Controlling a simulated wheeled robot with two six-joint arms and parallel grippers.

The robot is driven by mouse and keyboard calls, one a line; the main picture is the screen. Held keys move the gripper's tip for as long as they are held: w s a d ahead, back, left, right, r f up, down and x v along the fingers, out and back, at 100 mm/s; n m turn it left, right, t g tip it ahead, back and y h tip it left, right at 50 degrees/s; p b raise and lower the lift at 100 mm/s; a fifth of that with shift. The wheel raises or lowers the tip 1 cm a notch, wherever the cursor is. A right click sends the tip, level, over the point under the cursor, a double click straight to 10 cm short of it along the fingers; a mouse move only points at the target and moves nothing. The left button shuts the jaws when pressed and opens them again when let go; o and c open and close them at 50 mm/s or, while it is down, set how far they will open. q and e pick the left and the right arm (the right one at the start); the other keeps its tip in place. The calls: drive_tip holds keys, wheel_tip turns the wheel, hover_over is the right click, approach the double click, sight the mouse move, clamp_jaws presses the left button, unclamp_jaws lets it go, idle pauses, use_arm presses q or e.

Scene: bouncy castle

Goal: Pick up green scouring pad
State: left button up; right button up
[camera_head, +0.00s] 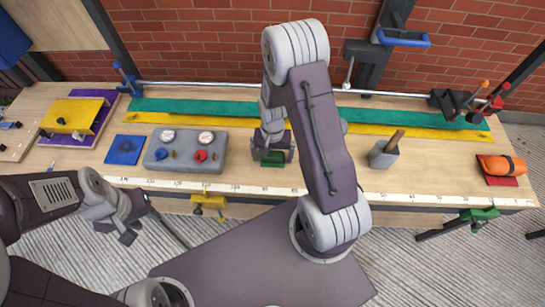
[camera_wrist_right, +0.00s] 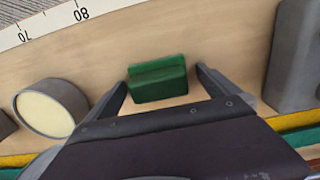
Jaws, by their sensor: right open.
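The green scouring pad (camera_head: 272,160) is a small dark green block on the wooden bench, below my right gripper (camera_head: 273,153). In the right wrist view the pad (camera_wrist_right: 158,82) lies between the two fingertips (camera_wrist_right: 161,77), with a gap on each side. The right gripper is open and empty, and its fingers do not touch the pad. In the head view the right arm and gripper cover part of the pad. My left gripper (camera_head: 139,219) hangs in front of the bench at the left, its fingers apart and nothing between them.
A grey gauge block (camera_head: 185,160) stands left of the pad, with a blue pad (camera_head: 125,150) beyond it. A grey block with a wooden handle (camera_head: 384,154) stands to the right. Farther right is an orange roll (camera_head: 502,165). Yellow (camera_head: 400,130) and green strips run behind.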

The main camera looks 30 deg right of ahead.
sight(273, 153)
drive_tip(key=shift+s, duration=0.15)
drive_tip(key=c, duration=1.4)
drive_tip(key=shift+r, duration=0.55)
wheel_tip(273, 153, up, 3)
drive_tip(key=s+d+r, duration=0.7)
drive_tip(key=d, duration=0.2)
drive_tip(key=shift+s, duration=0.25)
